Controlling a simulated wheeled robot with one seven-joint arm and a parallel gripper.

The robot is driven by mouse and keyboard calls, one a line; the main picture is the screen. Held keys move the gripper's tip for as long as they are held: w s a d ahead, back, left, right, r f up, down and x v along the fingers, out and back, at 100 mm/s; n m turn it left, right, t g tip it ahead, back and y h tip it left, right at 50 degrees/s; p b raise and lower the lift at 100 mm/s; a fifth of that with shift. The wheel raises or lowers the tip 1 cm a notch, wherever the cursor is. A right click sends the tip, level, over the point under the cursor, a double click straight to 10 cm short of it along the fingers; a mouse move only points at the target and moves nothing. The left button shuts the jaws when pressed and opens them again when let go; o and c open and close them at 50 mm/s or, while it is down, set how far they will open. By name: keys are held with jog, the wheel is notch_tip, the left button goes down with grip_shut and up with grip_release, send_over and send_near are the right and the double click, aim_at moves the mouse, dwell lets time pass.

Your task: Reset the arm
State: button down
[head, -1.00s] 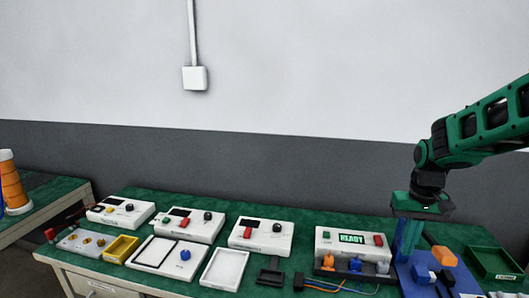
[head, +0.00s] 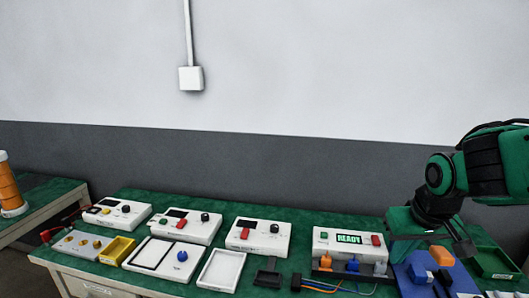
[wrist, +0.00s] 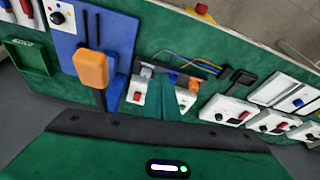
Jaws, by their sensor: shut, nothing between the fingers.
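My arm (head: 480,165) comes in from the right edge, bent above the bench.
The white unit (head: 330,242) shows READY. The blue board (wrist: 67,48) bears an orange block (wrist: 91,70). A green tray (head: 496,263) lies at the right. White control boxes, a yellow tray (head: 117,250) and white trays stand along the green bench.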

jog(key=s+d+m+g, duration=0.2)
jog(key=s+d, duration=0.3)
jog(key=s, duration=0.4)
jog(key=s+d+f+m+g, duration=0.1)
jog(key=s+d+m, duration=0.3)
jog(key=s, duration=0.5)
jog(key=shift+d+f+g, duration=0.25)
jog(key=shift+d+g, duration=0.15)
jog(key=shift+d, duration=0.35)
jog(key=shift+s, duration=0.1)
